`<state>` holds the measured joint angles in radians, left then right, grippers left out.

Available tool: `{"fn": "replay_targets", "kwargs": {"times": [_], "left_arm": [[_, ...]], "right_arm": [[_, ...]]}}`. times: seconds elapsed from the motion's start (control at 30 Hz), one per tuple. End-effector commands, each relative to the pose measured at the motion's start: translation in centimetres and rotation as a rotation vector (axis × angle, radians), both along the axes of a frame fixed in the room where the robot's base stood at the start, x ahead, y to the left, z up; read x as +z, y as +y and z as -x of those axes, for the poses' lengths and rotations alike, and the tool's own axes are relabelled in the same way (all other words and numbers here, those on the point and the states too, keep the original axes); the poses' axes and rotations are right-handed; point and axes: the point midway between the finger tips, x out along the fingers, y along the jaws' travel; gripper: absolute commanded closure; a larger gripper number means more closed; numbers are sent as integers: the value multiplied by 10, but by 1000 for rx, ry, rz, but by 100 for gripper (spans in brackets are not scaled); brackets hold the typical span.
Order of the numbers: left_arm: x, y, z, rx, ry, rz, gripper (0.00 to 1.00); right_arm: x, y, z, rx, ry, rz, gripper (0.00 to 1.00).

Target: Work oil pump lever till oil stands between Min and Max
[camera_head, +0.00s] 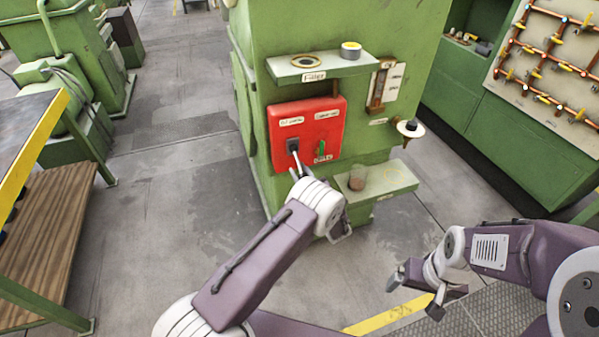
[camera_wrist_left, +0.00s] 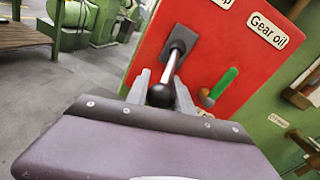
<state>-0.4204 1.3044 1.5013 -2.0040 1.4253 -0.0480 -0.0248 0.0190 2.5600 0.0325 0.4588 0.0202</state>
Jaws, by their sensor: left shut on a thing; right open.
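The red panel (camera_head: 333,112) on the green machine carries a pump lever (camera_head: 296,158) in a dark slotted mount. In the left wrist view the lever is a silver rod with a black ball knob (camera_wrist_left: 160,95). My left gripper (camera_head: 299,172) is shut on the knob, one finger on each side. A brown-framed sight gauge (camera_head: 377,90) with a white plate beside it stands right of the panel; its oil level is too small to read. My right gripper (camera_head: 418,284) is open and empty at the lower right, away from the machine.
A small green handle (camera_head: 321,149) sits just right of the lever. A shelf above (camera_head: 325,66) holds a ring and a tin. A lower shelf (camera_head: 401,181) holds a glass (camera_head: 357,179). A white disc with a black knob (camera_head: 409,128) juts out at the right.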

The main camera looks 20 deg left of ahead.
Motion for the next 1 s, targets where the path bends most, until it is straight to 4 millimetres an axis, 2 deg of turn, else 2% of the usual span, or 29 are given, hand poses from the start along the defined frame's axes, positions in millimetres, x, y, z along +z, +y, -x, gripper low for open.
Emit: {"fn": "replay_targets", "kwargs": {"times": [0.27, 0.8, 1.0], "left_arm": [[9, -2, 2, 0, 45, 31, 100], [48, -8, 11, 1, 397, 272, 100], [59, -8, 12, -1, 523, 359, 100]], "right_arm": [[15, 0, 0, 0, 0, 0, 9], [93, 0, 0, 0, 0, 0, 9], [116, 0, 0, 0, 0, 0, 9]]}}
